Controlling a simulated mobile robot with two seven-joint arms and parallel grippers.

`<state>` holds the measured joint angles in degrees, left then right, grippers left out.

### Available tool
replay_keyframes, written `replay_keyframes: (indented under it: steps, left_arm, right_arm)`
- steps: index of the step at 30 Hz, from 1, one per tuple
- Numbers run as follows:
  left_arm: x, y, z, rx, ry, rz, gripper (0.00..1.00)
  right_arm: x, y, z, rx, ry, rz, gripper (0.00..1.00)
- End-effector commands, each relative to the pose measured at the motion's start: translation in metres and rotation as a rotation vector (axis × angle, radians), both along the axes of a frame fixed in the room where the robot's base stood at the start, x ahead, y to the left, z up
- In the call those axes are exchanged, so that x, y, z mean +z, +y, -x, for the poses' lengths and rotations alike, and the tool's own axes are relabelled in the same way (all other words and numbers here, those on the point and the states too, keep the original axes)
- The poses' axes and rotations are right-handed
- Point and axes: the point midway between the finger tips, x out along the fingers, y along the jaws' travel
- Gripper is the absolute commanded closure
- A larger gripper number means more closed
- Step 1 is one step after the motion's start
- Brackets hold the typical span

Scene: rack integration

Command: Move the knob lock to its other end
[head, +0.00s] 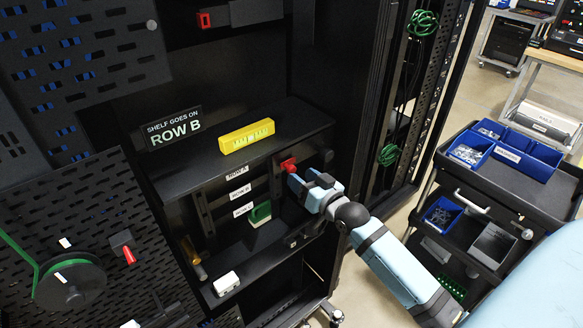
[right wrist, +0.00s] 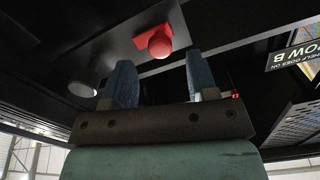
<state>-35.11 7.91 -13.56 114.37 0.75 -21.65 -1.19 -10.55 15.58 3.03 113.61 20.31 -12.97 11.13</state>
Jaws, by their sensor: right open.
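A red knob lock (head: 288,164) sits at the right side of the black shelf unit, just below its top board. In the right wrist view its round red knob (right wrist: 160,44) stands out from a red base on a dark plate. My right gripper (head: 308,182) is just right of and below the knob in the head view. In the right wrist view the right gripper (right wrist: 158,75) is open, its two blue fingers apart, with the knob beyond the gap between their tips. It does not appear to hold the knob. My left gripper is not in view.
A yellow level (head: 247,136) and a "ROW B" sign (head: 174,126) stand on the shelf (head: 185,179). A green-edged part (head: 260,213) is below. Another red part (head: 204,20) is higher up. A cart (head: 500,190) with blue bins stands at right.

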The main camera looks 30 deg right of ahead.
Motion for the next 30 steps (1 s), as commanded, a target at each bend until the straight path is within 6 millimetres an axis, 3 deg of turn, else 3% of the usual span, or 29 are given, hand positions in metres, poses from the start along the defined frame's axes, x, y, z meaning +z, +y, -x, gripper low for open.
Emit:
replay_keyframes:
  steps: [3,9,20,27,30]
  left_arm:
    - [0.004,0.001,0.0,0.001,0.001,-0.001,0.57]
    - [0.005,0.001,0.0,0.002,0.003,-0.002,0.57]
    - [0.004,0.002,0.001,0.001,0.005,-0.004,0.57]
    - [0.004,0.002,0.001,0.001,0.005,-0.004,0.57]
    - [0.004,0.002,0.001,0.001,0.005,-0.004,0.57]
  right_arm:
    - [0.002,0.002,-0.022,0.001,-0.001,0.0,0.47]
    - [0.0,0.003,-0.042,0.0,0.0,0.001,0.47]
    - [-0.001,0.004,-0.046,0.0,0.001,0.001,0.47]
    - [-0.001,0.004,-0.045,0.0,0.001,0.001,1.0]
    - [0.0,0.004,-0.045,0.0,0.001,0.001,1.0]
